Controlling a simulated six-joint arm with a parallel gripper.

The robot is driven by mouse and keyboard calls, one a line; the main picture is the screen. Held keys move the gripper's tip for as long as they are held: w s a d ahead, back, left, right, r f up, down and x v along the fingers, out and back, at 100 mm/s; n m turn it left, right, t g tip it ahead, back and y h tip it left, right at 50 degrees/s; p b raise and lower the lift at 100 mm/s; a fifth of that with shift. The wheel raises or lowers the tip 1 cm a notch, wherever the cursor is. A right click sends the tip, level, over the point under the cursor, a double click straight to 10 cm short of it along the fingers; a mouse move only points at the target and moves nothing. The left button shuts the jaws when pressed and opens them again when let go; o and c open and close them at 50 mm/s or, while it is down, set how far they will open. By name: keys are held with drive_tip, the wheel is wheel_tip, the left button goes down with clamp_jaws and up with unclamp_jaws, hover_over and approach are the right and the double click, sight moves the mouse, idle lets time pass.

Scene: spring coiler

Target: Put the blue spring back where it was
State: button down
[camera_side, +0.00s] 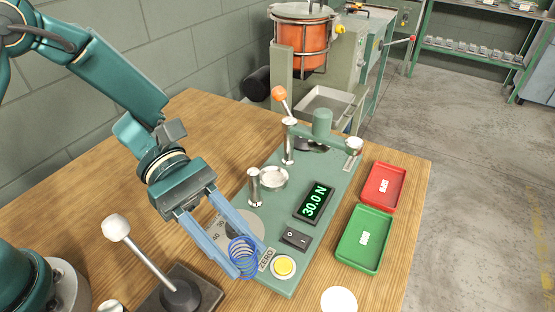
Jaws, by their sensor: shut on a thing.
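The blue spring (242,256) is a dark blue wire coil near the front left corner of the green tester plate. My gripper (246,259) is shut on the spring, with its two long light-blue fingers on either side of it. The spring looks upright. I cannot tell whether it touches the surface below. The fingers partly hide it.
The tester (313,240) has a display reading 30.0 N, a yellow button (283,267) and an orange-knobbed lever (279,94). A red tray (383,187) and a green tray (364,238) lie to its right. A white-knobbed lever (117,227) stands front left. A white disc (339,301) lies at the front.

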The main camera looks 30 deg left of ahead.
hover_over(262, 311)
drive_tip(key=s, duration=0.1)
drive_tip(key=f, duration=0.3)
drive_tip(key=shift+d+f, duration=0.35)
drive_tip(key=shift+d, duration=0.05)
drive_tip(key=shift+f, duration=2)
drive_tip(key=shift+c, duration=2.4)
unclamp_jaws()
drive_tip(key=shift+f, duration=0.1)
drive_tip(key=shift+w+a+r, duration=0.1)
drive_tip(key=shift+a+r, duration=0.05)
drive_tip(key=shift+r, duration=0.05)
drive_tip(key=v, duration=1.1)
drive_tip(key=shift+a+r, duration=0.2)
drive_tip(key=shift+a, duration=0.1)
